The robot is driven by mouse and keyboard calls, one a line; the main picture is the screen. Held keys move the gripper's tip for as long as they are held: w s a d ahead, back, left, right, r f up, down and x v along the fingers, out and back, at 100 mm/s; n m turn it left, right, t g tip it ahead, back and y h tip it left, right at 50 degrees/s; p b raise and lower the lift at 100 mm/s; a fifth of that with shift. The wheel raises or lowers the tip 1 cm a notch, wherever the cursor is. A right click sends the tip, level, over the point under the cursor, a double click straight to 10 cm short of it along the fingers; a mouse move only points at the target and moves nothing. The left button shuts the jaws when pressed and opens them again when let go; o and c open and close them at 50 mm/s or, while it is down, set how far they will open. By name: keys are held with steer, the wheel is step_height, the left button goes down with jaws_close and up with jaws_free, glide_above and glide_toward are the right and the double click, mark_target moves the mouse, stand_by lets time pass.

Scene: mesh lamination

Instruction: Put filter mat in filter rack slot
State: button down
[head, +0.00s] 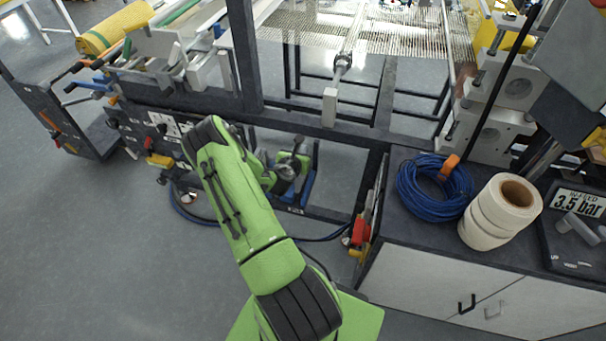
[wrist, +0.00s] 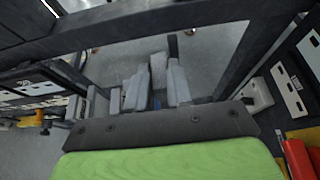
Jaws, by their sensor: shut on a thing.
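In the wrist view my gripper (wrist: 156,82) points into the dark frame, with its two pale grey fingers close together. A narrow grey piece (wrist: 158,68) shows between the fingers; it looks like the filter mat held edge-on, but most of it is hidden. I cannot make out the filter rack slot clearly in either view.
Dark frame bars (wrist: 250,50) stand close to the gripper in the wrist view. In the head view a cabinet at the right carries a blue hose coil (head: 430,192) and a white roll (head: 488,218). A red and yellow fitting (head: 361,231) is beside the cabinet. Open floor lies left.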

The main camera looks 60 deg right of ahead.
step_height(320, 180, down, 7)
steer(key=b, duration=0.1)
steer(key=shift+d+r, duration=0.15)
steer(key=shift+r, duration=0.05)
steer(key=c, duration=1)
jaws_free()
